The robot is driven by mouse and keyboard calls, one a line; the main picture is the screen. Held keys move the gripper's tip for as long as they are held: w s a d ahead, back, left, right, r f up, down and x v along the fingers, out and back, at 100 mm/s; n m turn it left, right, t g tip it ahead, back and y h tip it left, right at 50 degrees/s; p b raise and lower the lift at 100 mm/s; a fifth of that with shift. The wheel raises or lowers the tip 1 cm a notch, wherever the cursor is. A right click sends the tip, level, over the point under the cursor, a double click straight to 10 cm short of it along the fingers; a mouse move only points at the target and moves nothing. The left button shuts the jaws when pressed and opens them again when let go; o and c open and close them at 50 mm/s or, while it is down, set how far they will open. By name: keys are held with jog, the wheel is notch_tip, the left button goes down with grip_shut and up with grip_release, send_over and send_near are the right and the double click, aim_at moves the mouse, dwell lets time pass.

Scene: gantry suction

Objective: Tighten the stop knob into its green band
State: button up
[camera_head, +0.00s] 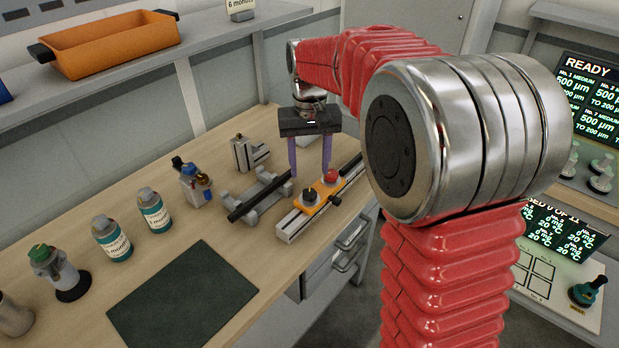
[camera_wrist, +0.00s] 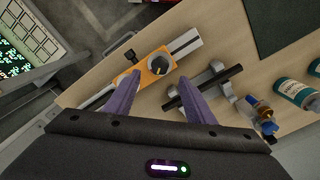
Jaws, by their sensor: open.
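An orange plate (camera_head: 322,196) sits on a silver rail (camera_head: 291,225) on the bench. It carries a dark round knob (camera_head: 310,195) and a red knob (camera_head: 331,177). A small black side knob (camera_head: 335,201) sticks out from the plate's edge. In the wrist view the dark round knob (camera_wrist: 158,63) has a pale mark on top, and the side knob (camera_wrist: 130,55) is at the left. I cannot make out a green band. My gripper (camera_head: 309,174) points down with its purple fingers apart and empty, above the plate; its fingers also show in the wrist view (camera_wrist: 159,80).
A black bar on grey supports (camera_head: 262,198) lies beside the rail. A small blue-and-amber bottle (camera_head: 196,186), teal-labelled jars (camera_head: 112,240) and a dark green mat (camera_head: 184,298) are to the left. An orange bin (camera_head: 112,46) sits on the shelf. Screens stand at right.

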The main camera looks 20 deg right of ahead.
notch_tip(320, 180, up, 6)
dwell(0.4)
jog(key=s+f+n+t, duration=0.1)
jog(key=s+t, duration=0.4)
jog(key=s, duration=2)
jog(key=shift+s+f+t, duration=0.15)
jog(key=shift+f+t, duration=0.15)
jog(key=shift+f, duration=0.4)
